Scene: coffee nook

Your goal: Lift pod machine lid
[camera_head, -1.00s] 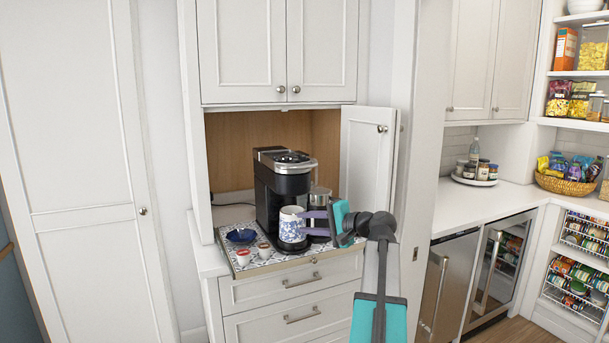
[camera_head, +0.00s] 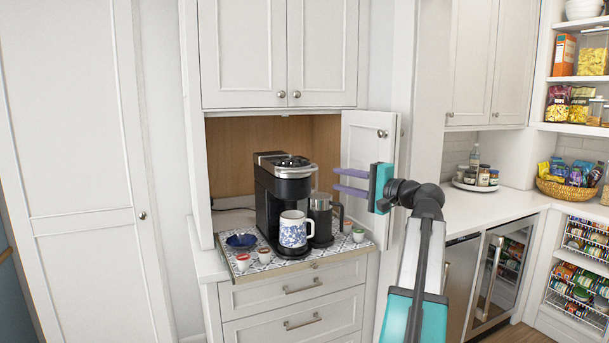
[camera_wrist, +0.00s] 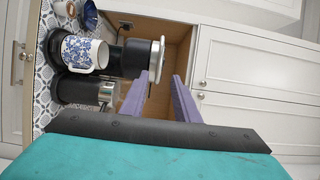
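The black pod machine (camera_head: 270,196) stands on a patterned pull-out tray (camera_head: 290,263) in the cabinet nook. Its lid (camera_head: 287,166), with a silver handle band at the front, looks closed. My gripper (camera_head: 338,181) is open and empty, to the right of the machine's top and apart from it, in front of the open cabinet door. In the wrist view my gripper's two purple fingers (camera_wrist: 161,97) are spread with nothing between them. The machine's silver lid edge (camera_wrist: 157,60) shows just left of the fingers. A blue-and-white mug (camera_head: 293,229) stands at the machine's front.
A dark carafe or jar (camera_head: 320,220) stands right of the machine, below my gripper. Pods (camera_head: 243,261) and a blue bowl (camera_head: 241,240) sit on the tray's left, with more pods (camera_head: 358,235) at its right. The open cabinet door (camera_head: 366,150) bounds the right side.

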